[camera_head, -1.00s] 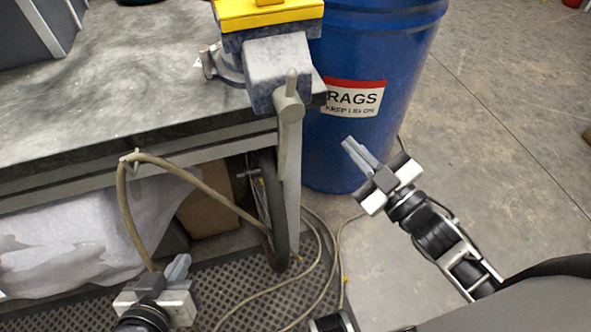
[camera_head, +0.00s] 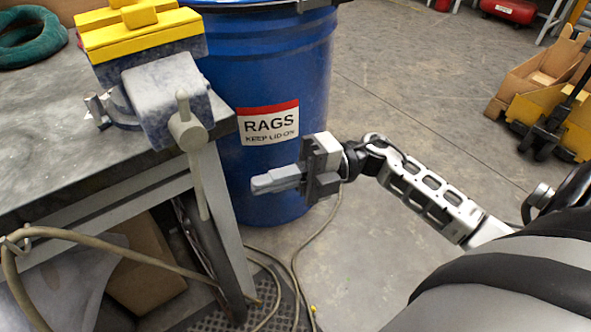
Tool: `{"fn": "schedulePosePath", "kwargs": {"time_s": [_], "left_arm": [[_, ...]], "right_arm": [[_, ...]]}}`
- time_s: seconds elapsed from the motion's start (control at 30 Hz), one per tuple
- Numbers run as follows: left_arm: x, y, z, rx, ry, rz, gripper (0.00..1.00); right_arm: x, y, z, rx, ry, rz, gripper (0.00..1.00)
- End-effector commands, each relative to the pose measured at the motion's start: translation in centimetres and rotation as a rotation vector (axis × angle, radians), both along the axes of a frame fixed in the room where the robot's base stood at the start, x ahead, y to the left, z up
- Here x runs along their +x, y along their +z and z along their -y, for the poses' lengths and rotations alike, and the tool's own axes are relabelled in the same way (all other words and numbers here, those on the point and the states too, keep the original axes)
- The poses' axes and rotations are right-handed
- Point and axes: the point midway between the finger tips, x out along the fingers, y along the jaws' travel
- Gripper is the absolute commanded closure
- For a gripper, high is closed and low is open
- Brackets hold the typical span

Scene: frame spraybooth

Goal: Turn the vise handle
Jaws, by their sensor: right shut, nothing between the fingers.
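The vise (camera_head: 163,93) is grey with yellow jaws and sits on the front right corner of the workbench. Its handle (camera_head: 200,179) is a grey bar through the round screw head, hanging nearly upright with its lower end below the bench top. My right gripper (camera_head: 256,186) is shut and empty, pointing left. It is to the right of the handle in the picture, in front of the blue drum, with a gap between its fingertips and the bar. My left gripper is out of view.
A blue drum (camera_head: 301,95) labelled RAGS stands right behind the bench corner. The bench top (camera_head: 45,130) holds a green coil (camera_head: 35,38). A hose (camera_head: 100,240) hangs at the bench front. Cables lie on the floor. A yellow pallet truck (camera_head: 550,130) stands far right.

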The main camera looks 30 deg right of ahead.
Motion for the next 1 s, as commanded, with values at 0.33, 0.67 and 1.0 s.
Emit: {"fn": "schedulePosePath", "kwargs": {"time_s": [0.33,0.67,1.0], "left_arm": [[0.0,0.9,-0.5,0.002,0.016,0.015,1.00],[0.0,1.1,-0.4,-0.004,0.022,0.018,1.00],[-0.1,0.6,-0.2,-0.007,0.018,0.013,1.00]], "right_arm": [[0.9,0.7,-5.6,0.004,-0.001,0.001,1.00],[1.1,0.7,-6.4,0.001,-0.001,0.000,1.00],[1.0,0.5,-6.7,0.021,0.000,-0.001,1.00]]}}
